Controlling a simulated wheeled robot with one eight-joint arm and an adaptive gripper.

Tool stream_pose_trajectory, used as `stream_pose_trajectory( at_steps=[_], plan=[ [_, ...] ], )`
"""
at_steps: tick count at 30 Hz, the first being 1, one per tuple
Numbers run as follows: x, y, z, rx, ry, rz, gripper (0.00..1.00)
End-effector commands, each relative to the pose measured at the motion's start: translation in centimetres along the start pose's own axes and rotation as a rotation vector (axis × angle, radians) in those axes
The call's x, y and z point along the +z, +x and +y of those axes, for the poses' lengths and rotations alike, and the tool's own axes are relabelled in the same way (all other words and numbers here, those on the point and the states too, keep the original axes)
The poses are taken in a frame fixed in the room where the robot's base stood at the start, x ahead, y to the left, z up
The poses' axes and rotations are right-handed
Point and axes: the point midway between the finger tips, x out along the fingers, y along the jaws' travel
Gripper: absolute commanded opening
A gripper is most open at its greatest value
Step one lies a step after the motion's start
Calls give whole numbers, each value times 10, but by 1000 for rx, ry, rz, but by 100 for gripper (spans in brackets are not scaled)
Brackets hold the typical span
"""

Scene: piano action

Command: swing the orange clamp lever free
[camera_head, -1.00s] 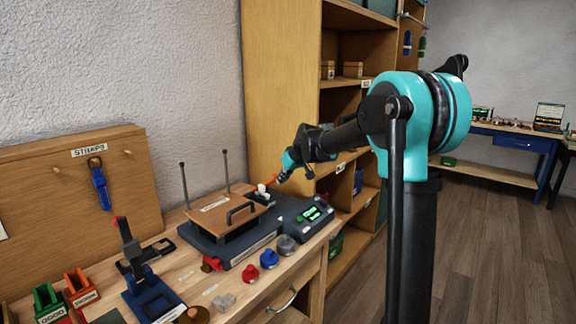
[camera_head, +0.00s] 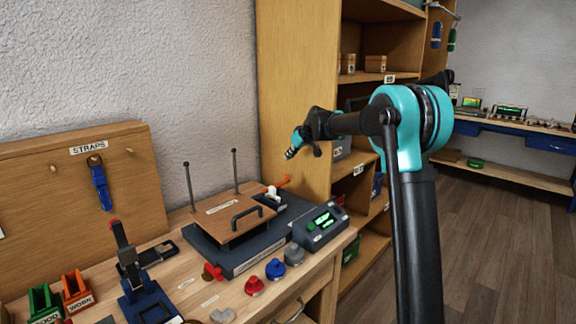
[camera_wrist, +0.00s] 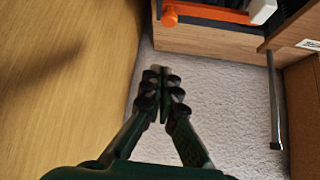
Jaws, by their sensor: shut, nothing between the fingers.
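The orange clamp lever (camera_head: 284,181) is at the back right corner of the press-like fixture, beside a white block (camera_head: 270,193). In the wrist view the lever (camera_wrist: 212,14) is a bar at the top edge, running left from the white block (camera_wrist: 262,10). My gripper (camera_head: 289,154) is shut and empty, above the lever and apart from it. In the wrist view its fingertips (camera_wrist: 163,72) are together over the pale wall, clear of the lever.
Two upright rods (camera_head: 236,172) rise behind the plate. A device with a green display (camera_head: 322,224) stands right of the fixture. Red, blue and grey knobs (camera_head: 275,268) stand in front. The tall wooden shelf (camera_head: 290,100) is close behind my gripper.

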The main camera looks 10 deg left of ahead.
Motion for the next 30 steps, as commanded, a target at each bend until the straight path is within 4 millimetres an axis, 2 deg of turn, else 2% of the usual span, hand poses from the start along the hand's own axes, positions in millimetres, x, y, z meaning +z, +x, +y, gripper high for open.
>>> stream_pose_trajectory(
  at_steps=[12,17,24,30],
  plan=[
    [0,70,0,0,0,1,0],
    [0,94,0,0,-1,0,0],
    [23,80,0,0,1,0,0],
    [33,74,0,0,0,0,0]
  ],
)
